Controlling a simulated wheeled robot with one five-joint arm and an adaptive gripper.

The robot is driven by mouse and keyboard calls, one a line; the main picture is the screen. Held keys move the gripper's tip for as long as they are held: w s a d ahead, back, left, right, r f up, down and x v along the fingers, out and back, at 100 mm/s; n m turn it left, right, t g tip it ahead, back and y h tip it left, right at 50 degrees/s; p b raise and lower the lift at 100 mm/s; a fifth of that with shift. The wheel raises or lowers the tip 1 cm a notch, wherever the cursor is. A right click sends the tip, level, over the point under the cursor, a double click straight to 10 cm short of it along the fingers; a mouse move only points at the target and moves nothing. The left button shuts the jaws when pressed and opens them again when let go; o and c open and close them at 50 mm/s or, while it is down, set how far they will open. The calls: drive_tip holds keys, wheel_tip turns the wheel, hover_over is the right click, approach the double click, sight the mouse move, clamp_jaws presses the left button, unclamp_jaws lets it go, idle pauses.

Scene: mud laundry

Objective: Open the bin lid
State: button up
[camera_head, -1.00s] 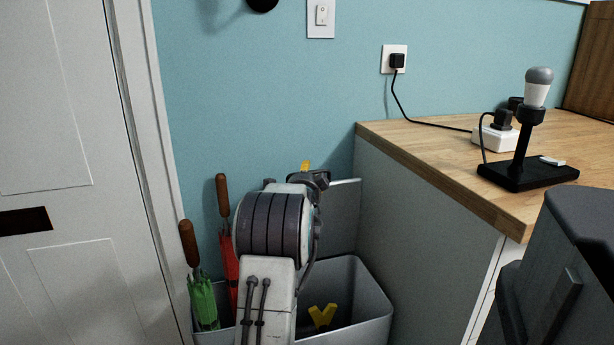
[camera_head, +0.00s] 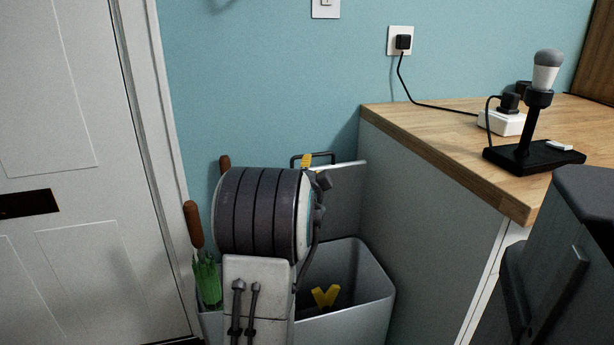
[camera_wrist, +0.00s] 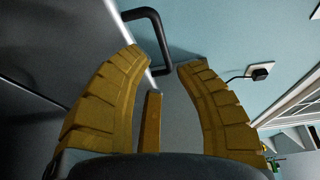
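The grey bin (camera_head: 372,300) stands against the wall beside the counter, its top open. Its lid (camera_head: 348,195) is raised nearly upright at the back, with a dark bar handle (camera_head: 328,155) at its top edge. In the wrist view the lid (camera_wrist: 45,50) fills the left side and the handle (camera_wrist: 150,16) lies just beyond the fingertips. My gripper (camera_wrist: 163,62) has its two yellow fingers spread, with nothing seen held between them. In the head view only a yellow bit of my gripper (camera_head: 307,161) shows near the handle; my arm hides the rest and part of the bin.
A yellow object (camera_head: 325,297) lies inside the bin. A green item (camera_head: 207,280) and brown handles (camera_head: 193,226) stand at its left. The wooden counter (camera_head: 450,135) with a lamp (camera_head: 533,130) is at right, a white door (camera_head: 70,180) at left.

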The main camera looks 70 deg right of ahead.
drive_tip(key=shift+v, duration=1.55)
